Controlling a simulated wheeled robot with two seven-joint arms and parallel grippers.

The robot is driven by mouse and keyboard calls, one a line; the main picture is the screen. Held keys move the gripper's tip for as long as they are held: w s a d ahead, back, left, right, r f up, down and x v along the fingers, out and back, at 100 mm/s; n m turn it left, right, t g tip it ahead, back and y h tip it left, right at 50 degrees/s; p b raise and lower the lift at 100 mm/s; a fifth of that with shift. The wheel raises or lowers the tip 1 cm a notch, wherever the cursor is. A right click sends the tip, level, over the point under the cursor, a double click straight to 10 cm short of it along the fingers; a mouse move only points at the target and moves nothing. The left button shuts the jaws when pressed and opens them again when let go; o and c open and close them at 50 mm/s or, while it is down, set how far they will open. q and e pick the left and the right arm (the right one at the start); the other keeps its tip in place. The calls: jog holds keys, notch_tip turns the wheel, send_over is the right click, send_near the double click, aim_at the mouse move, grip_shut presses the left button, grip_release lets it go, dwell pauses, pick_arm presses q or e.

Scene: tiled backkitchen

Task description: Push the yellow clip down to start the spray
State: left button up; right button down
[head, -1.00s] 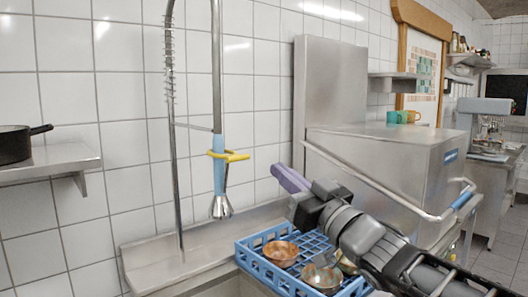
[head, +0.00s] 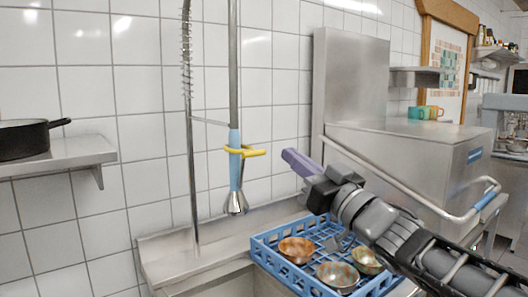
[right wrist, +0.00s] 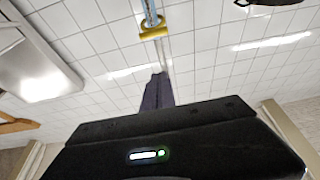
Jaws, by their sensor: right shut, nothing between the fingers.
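The yellow clip (head: 245,151) sits around the blue handle (head: 235,168) of the hanging spray head, sticking out to the right. The metal spray nozzle (head: 235,204) points down over the sink area. My right gripper (head: 290,157) has purple fingers, shut and empty. In the head view its tips appear to the right of the clip, at about the clip's height, with a visible gap. In the right wrist view the clip (right wrist: 158,27) shows beyond the shut fingers (right wrist: 158,84), apart from them. My left gripper is not in view.
A blue dish rack (head: 283,279) with several bowls sits below my right arm. A steel dishwasher (head: 400,155) with a bar handle (head: 455,218) stands to the right. A shelf (head: 75,155) with a black pan (head: 28,138) is at the left. Space around the nozzle looks clear.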

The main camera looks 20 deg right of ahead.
aim_at(264, 153)
jog(key=shift+w+a+f+p, duration=0.1)
jog(key=shift+w+a+p, duration=0.4)
jog(key=shift+w, duration=1.05)
jog(key=shift+w+a+f+p, duration=0.1)
jog(key=shift+w+a+p, duration=0.15)
jog(key=shift+w+a, duration=0.95)
jog(key=shift+w+a+f+p, duration=0.15)
jog(key=shift+w+p, duration=0.25)
jog(key=shift+w, duration=1.55)
notch_tip(264, 153, down, 5)
jog(key=b, duration=0.4)
jog(key=shift+r, duration=0.2)
jog(key=shift+s+r, duration=0.1)
